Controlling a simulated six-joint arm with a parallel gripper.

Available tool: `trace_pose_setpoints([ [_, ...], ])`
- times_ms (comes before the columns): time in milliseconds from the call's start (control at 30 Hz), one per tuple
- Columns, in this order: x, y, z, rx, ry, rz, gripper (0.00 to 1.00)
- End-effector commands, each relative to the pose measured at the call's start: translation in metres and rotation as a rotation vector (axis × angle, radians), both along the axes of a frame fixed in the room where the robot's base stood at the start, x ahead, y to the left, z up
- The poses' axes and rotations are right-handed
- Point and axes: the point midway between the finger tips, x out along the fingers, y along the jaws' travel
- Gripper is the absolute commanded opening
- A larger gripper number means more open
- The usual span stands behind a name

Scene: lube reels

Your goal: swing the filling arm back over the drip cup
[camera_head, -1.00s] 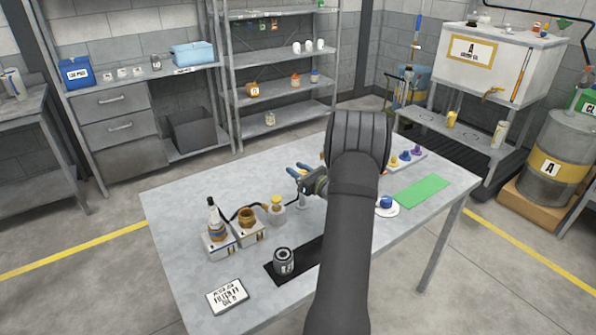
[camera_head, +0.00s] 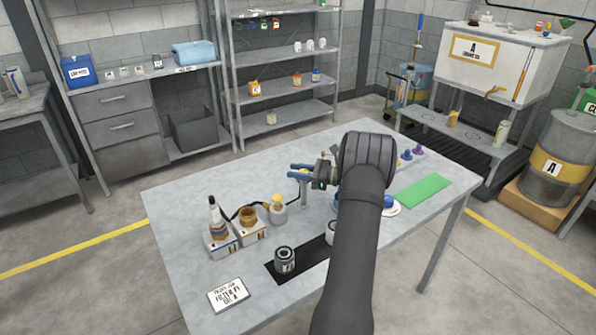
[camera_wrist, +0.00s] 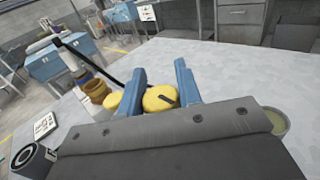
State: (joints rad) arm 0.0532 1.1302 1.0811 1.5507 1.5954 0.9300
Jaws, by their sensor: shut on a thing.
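My gripper (camera_head: 294,171) is above the far half of the table. In the wrist view its blue fingers (camera_wrist: 157,72) are closed about a round yellow knob with a dark slot (camera_wrist: 160,98). I take this knob to be part of the filling arm; the rest of that arm is hidden. A second yellow top (camera_wrist: 113,102) lies just left of the fingers, apparently the yellow-topped fitting (camera_head: 278,203) on the table. A round cup with an olive inside (camera_wrist: 276,121) shows partly at the right; it may be the drip cup, but I cannot tell.
A bottle (camera_head: 213,215) and a brass cup (camera_head: 248,215) stand on blocks to the left. A dark can (camera_head: 284,259) stands on the black mat (camera_head: 308,262). A label plate (camera_head: 228,294) lies at front left. A green mat (camera_head: 424,189) lies at the right.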

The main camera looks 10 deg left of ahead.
Motion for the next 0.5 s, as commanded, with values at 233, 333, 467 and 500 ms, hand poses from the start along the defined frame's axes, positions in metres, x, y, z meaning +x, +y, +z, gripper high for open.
trace_pose_setpoints([
  [233,-0.0037,-0.0006,-0.0016,0.000,0.000,0.212,0.00],
  [333,-0.0052,-0.0011,-0.0015,0.000,0.000,0.281,0.00],
  [467,-0.0068,-0.0017,-0.0012,0.001,0.001,0.354,0.00],
  [500,-0.0074,-0.0017,-0.0011,0.001,0.002,0.372,0.00],
])
